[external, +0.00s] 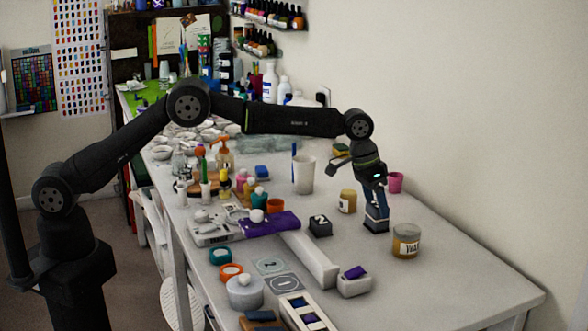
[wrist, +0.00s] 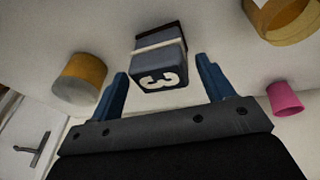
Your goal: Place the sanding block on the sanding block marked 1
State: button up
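A dark sanding block with a white 3 (wrist: 160,62) shows ahead of my gripper (wrist: 165,85) in the wrist view, between the two blue fingers. Gaps show on both sides, so the fingers are open and apart from it. In the external view my gripper (external: 376,208) points down over this block (external: 375,226), whose number is not visible there. Another dark block marked 2 (external: 320,227) stands to its left on the table. Two flat grey squares lie nearer the front, one apparently marked 2 (external: 270,265) and one apparently marked 1 (external: 285,284). No block marked 1 is legible.
A labelled yellow jar (external: 406,241) stands right of my gripper and a smaller yellow jar (external: 347,201) left of it. A pink cup (external: 395,182) is behind. A pale block with a purple top (external: 355,281) is nearer the front. The table's right side is clear.

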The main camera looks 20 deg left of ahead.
aim_at(376, 204)
jog(key=shift+r, duration=0.15)
jog(key=v, duration=1.2)
jog(key=x, duration=1.2)
jog(key=shift+f, duration=0.35)
notch_tip(376, 204, up, 3)
jog(key=shift+r, duration=0.55)
